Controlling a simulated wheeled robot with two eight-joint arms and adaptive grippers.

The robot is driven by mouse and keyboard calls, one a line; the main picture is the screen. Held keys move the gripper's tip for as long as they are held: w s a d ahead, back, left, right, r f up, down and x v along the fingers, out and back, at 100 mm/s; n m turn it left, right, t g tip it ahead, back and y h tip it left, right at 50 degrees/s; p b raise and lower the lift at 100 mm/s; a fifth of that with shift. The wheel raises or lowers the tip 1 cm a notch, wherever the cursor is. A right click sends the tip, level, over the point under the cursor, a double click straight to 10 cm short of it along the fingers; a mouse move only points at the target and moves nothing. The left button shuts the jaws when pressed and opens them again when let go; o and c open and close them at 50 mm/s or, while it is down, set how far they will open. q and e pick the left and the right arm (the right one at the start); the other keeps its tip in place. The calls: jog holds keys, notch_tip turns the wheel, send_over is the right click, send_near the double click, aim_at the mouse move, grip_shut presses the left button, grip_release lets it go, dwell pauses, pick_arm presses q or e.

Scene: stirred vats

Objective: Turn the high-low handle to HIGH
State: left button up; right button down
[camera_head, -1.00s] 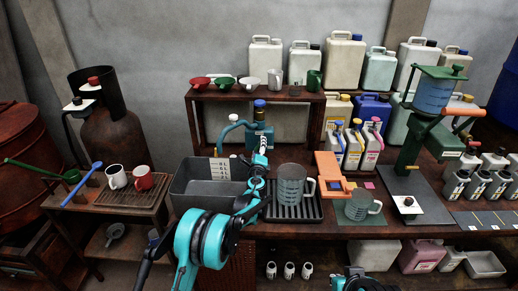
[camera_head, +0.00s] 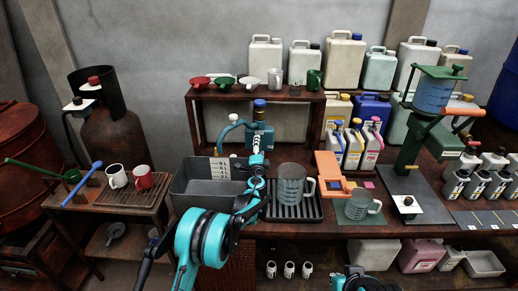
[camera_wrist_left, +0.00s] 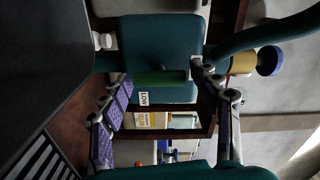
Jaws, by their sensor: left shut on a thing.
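The teal dispenser body (camera_head: 259,137) stands on the bench behind the grey bin, with a blue cap and yellow neck on it. In the left wrist view its teal face (camera_wrist_left: 150,40) carries a green bar-shaped handle (camera_wrist_left: 160,78), with a small white LOW label (camera_wrist_left: 144,98) beside it. My left gripper (camera_head: 257,152) is at the front of the dispenser. In the left wrist view its two purple-padded fingers (camera_wrist_left: 163,82) lie on either side of the handle, shut on it. The handle is mostly hidden by my gripper in the head view.
A grey bin (camera_head: 203,188) is left of my left forearm. A shelf (camera_head: 225,92) with funnels and cups stands behind. A curved teal spout (camera_head: 229,128) extends left from the dispenser.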

dwell(0.4)
pick_arm(q)
jog(key=o, duration=1.1)
jog(key=s, duration=1.2)
